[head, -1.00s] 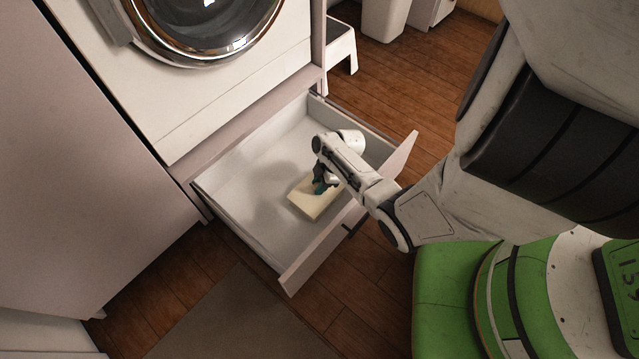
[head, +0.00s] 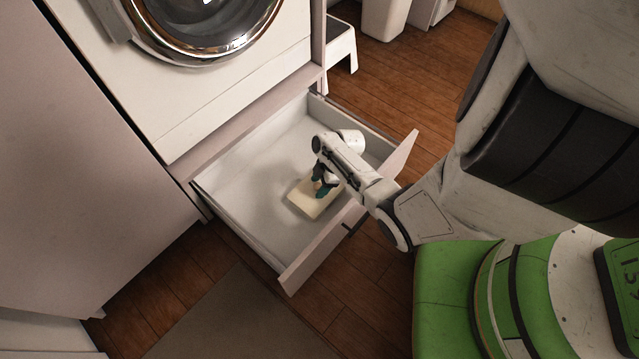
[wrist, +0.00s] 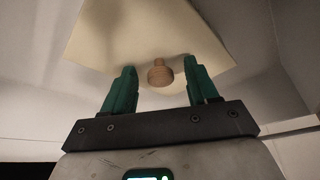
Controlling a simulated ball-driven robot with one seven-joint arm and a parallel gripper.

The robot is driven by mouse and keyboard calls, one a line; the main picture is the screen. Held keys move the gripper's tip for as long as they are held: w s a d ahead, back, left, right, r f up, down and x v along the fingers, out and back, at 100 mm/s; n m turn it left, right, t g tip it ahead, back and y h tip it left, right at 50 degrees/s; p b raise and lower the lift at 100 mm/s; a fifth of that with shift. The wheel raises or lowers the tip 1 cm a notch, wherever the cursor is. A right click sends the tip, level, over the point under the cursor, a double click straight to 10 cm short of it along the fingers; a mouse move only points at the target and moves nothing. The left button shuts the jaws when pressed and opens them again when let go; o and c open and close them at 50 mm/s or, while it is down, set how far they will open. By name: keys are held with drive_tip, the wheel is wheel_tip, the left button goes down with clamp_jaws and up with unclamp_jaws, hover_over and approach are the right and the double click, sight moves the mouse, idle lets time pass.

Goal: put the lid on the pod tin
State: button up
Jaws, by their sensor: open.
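A cream, square, flat-topped piece (head: 306,205) lies in the open drawer, below my gripper (head: 322,190). In the wrist view, its cream top is the lid (wrist: 110,40), with a round wooden knob (wrist: 160,75). My gripper (wrist: 161,88) is open, with one green finger on each side of the knob and a gap on both sides. The cream piece has some thickness in the head view, but I cannot tell the tin's body apart from the lid. My wrist and fingers hide part of it.
The drawer (head: 235,180) is pulled out under a front-loading machine (head: 200,25), and its left part is empty. Its raised front panel (head: 310,262) stands beneath my arm. A white step stool (head: 341,45) stands behind. A mat (head: 235,315) lies on the wooden floor.

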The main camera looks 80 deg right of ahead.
drive_tip(key=p+v, duration=0.7)
drive_tip(key=v, duration=0.3)
drive_tip(key=shift+s+r, duration=0.2)
drive_tip(key=shift+r, duration=0.1)
